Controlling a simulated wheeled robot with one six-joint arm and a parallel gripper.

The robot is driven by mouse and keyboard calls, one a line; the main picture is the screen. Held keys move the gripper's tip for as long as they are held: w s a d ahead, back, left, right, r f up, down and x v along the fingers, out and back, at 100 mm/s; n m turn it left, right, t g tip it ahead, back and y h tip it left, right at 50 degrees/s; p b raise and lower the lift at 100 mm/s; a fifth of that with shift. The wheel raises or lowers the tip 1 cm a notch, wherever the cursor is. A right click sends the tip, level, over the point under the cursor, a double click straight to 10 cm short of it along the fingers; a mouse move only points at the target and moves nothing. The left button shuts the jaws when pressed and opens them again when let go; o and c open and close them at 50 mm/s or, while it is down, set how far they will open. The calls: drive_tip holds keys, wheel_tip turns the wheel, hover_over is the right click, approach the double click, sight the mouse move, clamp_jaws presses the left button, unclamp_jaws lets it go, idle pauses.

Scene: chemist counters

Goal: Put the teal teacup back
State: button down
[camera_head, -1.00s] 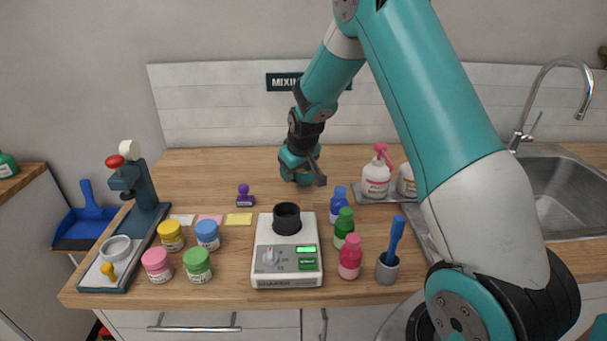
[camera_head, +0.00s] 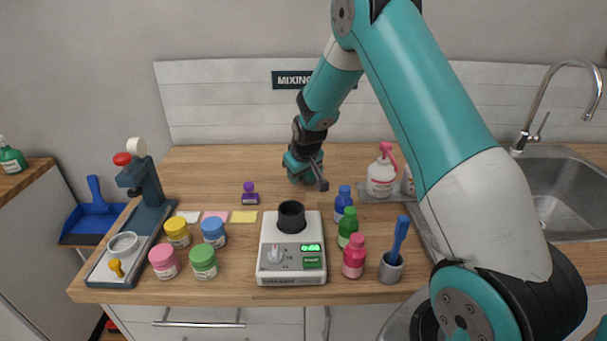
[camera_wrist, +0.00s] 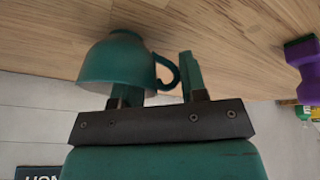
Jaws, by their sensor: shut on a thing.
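The teal teacup (camera_wrist: 116,62) is between the fingers of my gripper (camera_wrist: 158,82) in the wrist view, with its handle near the right finger. My gripper is shut on it; the exact contact is partly hidden by the cup. The wrist view is upside down, with the wooden counter along its top, and I cannot tell whether the cup touches the counter. In the head view my gripper (camera_head: 306,170) is low over the back middle of the counter, and the cup cannot be told apart from the teal gripper.
A scale with a black cup (camera_head: 291,255) stands at the front middle. Paint jars (camera_head: 176,233), a purple stamp (camera_head: 250,196) and a press (camera_head: 146,185) are left.

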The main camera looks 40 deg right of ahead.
drive_tip(key=shift+r, duration=0.2)
wheel_tip(320, 180, up, 20)
drive_tip(key=b, duration=0.2)
drive_tip(key=shift+f, duration=0.25)
idle(0.7)
idle(0.4)
drive_tip(key=s+a+b, duration=0.2)
drive_tip(key=s+a, duration=0.1)
drive_tip(key=a, duration=0.1)
drive_tip(key=f, duration=0.7)
drive_tip(key=f+p, duration=0.1)
drive_tip(key=f, duration=0.6)
drive_tip(key=shift+s+d+f, duration=0.1)
drive_tip(key=shift+d+f, duration=0.1)
drive_tip(key=shift+f, duration=2.65)
